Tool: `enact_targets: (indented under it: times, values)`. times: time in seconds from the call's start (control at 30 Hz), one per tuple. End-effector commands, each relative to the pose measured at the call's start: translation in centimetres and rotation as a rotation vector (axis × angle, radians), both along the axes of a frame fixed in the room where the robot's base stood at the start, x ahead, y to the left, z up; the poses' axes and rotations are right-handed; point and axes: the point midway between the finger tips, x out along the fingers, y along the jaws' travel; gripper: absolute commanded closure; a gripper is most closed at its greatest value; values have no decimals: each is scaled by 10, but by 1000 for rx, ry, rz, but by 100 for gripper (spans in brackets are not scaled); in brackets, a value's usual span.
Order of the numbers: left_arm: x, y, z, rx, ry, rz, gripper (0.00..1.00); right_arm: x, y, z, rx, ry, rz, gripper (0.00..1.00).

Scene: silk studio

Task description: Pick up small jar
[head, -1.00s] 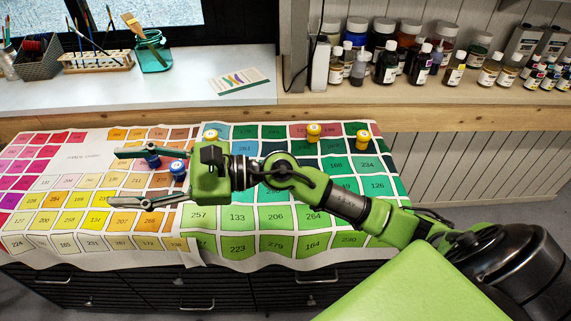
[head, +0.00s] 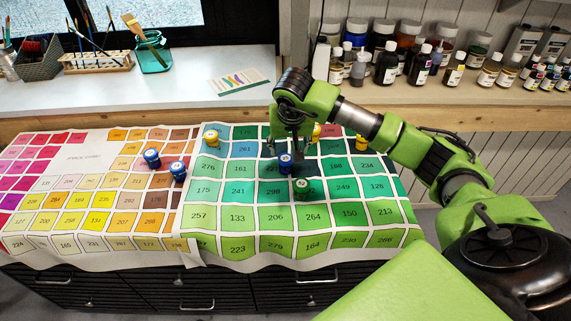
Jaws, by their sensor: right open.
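Several small jars with round lids stand on the colour-chart cloth (head: 223,249). A blue jar (head: 285,165) stands near the middle, with a green jar (head: 301,188) just in front and to its right. Two more blue jars, one (head: 152,159) and another (head: 178,172), stand on the left. Yellow jars stand at the back: one (head: 210,138) left, one (head: 317,131) partly hidden by my arm, one (head: 361,142) right. My right gripper (head: 288,147) points down, open, at the middle blue jar; whether it touches cannot be told. My left gripper is out of view.
A shelf (head: 420,98) with several paint bottles runs along the back right. A white counter (head: 195,90) at the back left holds a teal brush jar (head: 153,60), a brush rack (head: 95,62) and a card (head: 238,80). Much of the cloth's front is clear.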

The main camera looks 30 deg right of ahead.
Motion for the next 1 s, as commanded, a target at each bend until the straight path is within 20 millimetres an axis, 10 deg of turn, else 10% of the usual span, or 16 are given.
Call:
enact_targets:
  times: [0.7, 1.0]
  values:
    - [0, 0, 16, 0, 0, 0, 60, 25, -5, -87, 5, 1, 1, 49]
    - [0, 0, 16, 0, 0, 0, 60, 28, -7, -93, 4, -1, 2, 49]
